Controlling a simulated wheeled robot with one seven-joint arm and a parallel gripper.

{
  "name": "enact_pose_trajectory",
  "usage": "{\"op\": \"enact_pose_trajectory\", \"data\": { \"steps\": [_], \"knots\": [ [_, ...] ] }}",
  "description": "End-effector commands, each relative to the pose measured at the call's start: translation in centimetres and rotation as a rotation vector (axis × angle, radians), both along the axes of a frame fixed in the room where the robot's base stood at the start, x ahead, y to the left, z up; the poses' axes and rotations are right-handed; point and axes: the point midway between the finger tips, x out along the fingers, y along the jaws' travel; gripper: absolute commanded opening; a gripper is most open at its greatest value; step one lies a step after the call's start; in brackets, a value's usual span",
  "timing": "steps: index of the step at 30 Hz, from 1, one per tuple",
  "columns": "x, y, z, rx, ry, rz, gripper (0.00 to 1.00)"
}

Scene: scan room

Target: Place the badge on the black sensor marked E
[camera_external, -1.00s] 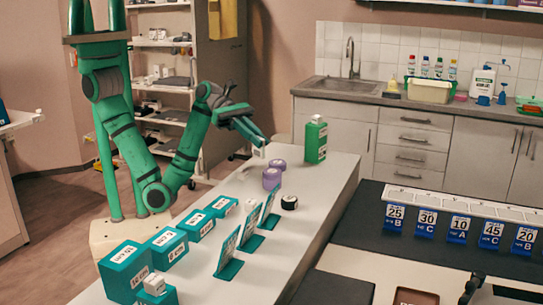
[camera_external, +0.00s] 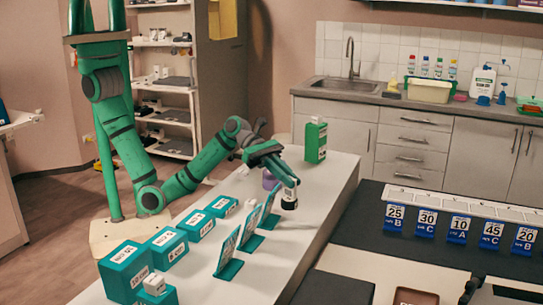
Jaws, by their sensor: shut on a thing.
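My gripper (camera_external: 289,186) is shut on the badge (camera_external: 290,195), a small white piece, at the right side of the white counter. The black sensor (camera_external: 289,205), a short round dark thing on the counter, is directly below the badge and partly hidden by it. I cannot tell whether the badge touches the sensor or is just above it. The letter on the sensor is too small to read.
A purple round thing (camera_external: 269,180) is partly hidden behind my gripper. Teal upright stands (camera_external: 248,229) and teal boxes (camera_external: 163,244) fill the near part of the counter (camera_external: 205,275).

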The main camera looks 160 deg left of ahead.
Motion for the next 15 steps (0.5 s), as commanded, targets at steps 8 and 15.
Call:
{"op": "enact_pose_trajectory", "data": {
  "steps": [8, 15],
  "knots": [
    [0.0, -0.03, -0.46, 0.001, 0.0, 0.0, 0.0],
    [-0.02, -0.02, -0.71, 0.001, 0.0, 0.0, 0.22]
  ]
}}
